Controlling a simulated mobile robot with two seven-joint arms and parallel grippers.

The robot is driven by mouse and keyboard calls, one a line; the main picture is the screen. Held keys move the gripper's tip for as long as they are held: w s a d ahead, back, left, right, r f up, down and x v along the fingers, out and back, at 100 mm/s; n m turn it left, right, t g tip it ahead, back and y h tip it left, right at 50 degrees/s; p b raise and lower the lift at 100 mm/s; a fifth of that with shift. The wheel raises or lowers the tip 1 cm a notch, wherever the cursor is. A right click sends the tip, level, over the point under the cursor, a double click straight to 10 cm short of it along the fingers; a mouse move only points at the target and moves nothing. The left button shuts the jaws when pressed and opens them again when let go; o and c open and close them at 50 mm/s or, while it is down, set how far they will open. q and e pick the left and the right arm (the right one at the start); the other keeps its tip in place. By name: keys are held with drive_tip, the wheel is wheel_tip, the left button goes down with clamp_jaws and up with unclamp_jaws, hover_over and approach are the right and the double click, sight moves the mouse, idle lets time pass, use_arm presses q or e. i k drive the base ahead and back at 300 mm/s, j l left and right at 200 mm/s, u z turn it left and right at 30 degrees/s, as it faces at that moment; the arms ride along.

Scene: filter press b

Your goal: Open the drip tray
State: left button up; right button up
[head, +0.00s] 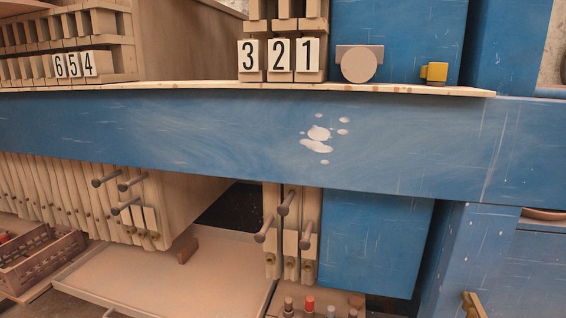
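A wide, pale tan tray (165,275) with a thin raised rim lies low under the press, at the bottom left of the head view; I take it to be the drip tray. Its near part is cut off by the bottom of the picture. A small brown block (187,250) stands at its back edge, below the hanging plates. A dark gap runs along its right edge, where a second tan surface (340,302) begins. I cannot tell whether the tray is open or shut. Neither of my grippers is in view.
A blue beam (240,135) crosses above the tray. Filter plates (290,225) with grey round handles hang below it. A crate (40,258) stands at the left, a blue block (375,245) at the right.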

sight(225, 278)
drive_tip(key=j+z, duration=0.25)
drive_tip(key=j, duration=0.45)
drive_tip(key=i+j+z, duration=0.1)
drive_tip(key=j+z, duration=0.15)
drive_tip(key=j, duration=0.5)
drive_tip(key=j+z, duration=0.25)
drive_tip(key=j, duration=0.45)
drive_tip(key=k+j+z, duration=0.25)
drive_tip(key=j, duration=0.45)
drive_tip(key=i, duration=0.05)
